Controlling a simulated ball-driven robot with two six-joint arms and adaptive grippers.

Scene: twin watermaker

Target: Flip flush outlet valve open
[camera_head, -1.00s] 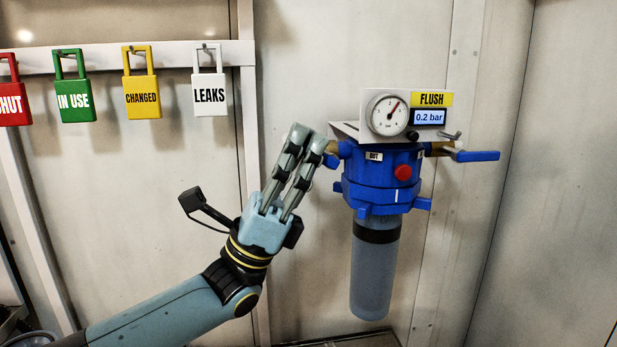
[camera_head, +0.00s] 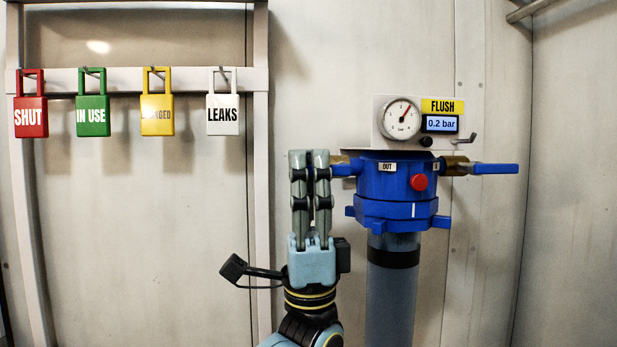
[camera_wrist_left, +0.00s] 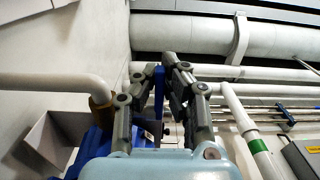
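The blue filter head (camera_head: 395,185) is on the wall, with an OUT label (camera_head: 387,167) on its left side. The outlet valve there has a brass fitting (camera_head: 340,159) and a blue lever (camera_head: 344,170), mostly hidden behind my fingers in the head view. My left gripper (camera_head: 311,158) points up at this valve. In the left wrist view, the blue lever (camera_wrist_left: 158,92) stands between the two fingers (camera_wrist_left: 155,70). The finger gap is narrow; whether both pads touch the lever cannot be told. My right gripper is not in view.
A second valve with a blue handle (camera_head: 493,169) sticks out right. Above are a gauge (camera_head: 401,119), a display (camera_head: 440,124) reading 0.2 bar and a FLUSH label (camera_head: 442,106). A red button (camera_head: 418,182) is on the head. Coloured tags (camera_head: 92,116) hang left.

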